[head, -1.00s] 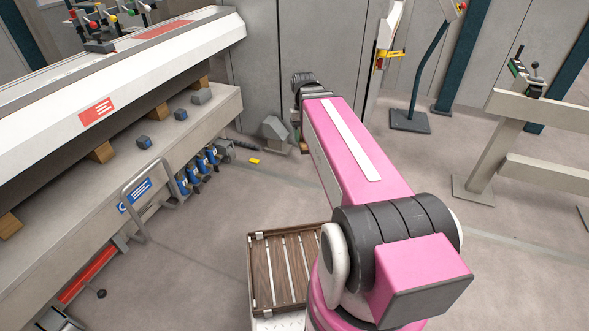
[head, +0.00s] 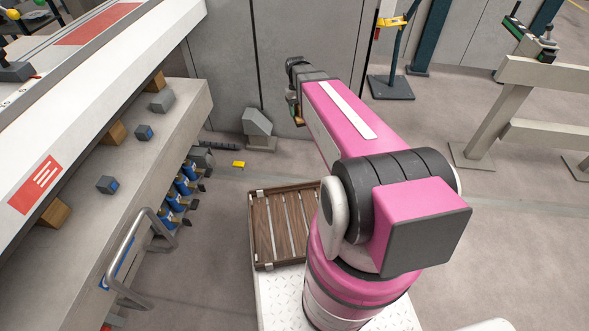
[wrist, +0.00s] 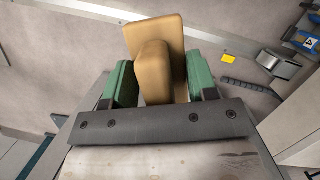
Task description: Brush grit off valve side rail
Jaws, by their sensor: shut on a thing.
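My gripper (wrist: 155,84) has green fingers on either side of a tan block-like object (wrist: 155,35) in the wrist view and is shut on it. The object looks like a brush body, but no bristles show. In the head view my gripper (head: 298,115) is at the far end of my pink arm, small and partly hidden. Several blue valves (head: 182,186) sit in a row low on the machine's side at left, well apart from my gripper. I cannot tell which surface is the valve side rail, and no grit is clear.
The machine's ledge (head: 150,180) at left carries grey and wooden blocks. A bent tubular handle (head: 130,262) sticks out below it. A yellow piece (head: 239,164) and a dark ribbed bar (head: 222,147) lie on the floor. A slatted wooden tray (head: 262,262) is beside my arm's base.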

